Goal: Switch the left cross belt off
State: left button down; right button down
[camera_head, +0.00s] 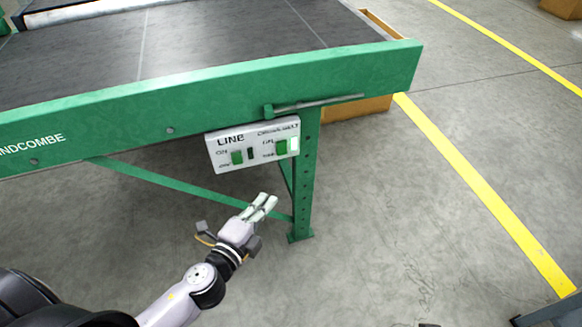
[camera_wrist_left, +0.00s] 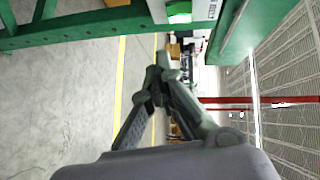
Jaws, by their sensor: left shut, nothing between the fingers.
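A white switch panel (camera_head: 226,143) hangs on the green front rail of the belt table. It carries a switch marked LINE (camera_head: 237,158) and a second switch (camera_head: 281,147) to its right, whose label looks like crossbelt. Both show green rockers; their exact positions are too small to tell. The panel also shows in the left wrist view (camera_wrist_left: 205,9), cut by the top edge, with one green switch (camera_wrist_left: 179,11). My left gripper (camera_head: 266,204) is shut and empty, below the panel and apart from it; its fingertips show in the left wrist view (camera_wrist_left: 162,68). My right gripper is not in view.
The green rail (camera_head: 350,75) and dark belt (camera_head: 220,40) fill the upper left. A green leg (camera_head: 304,180) and diagonal brace (camera_head: 175,184) stand behind my left gripper. A metal rod (camera_head: 320,102) sits above the panel.

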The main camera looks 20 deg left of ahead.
aim_at(282, 148)
pick_arm(q)
jog(key=shift+d+r+m, duration=0.15)
jog(key=shift+d+r, duration=0.05)
jog(key=shift+r, duration=0.3)
jog(key=shift+d+r+m, duration=0.15)
jog(key=shift+d+r, duration=0.05)
jog(key=shift+r, duration=0.3)
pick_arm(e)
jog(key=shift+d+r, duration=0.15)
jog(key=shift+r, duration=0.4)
pick_arm(q)
jog(key=shift+w, duration=0.15)
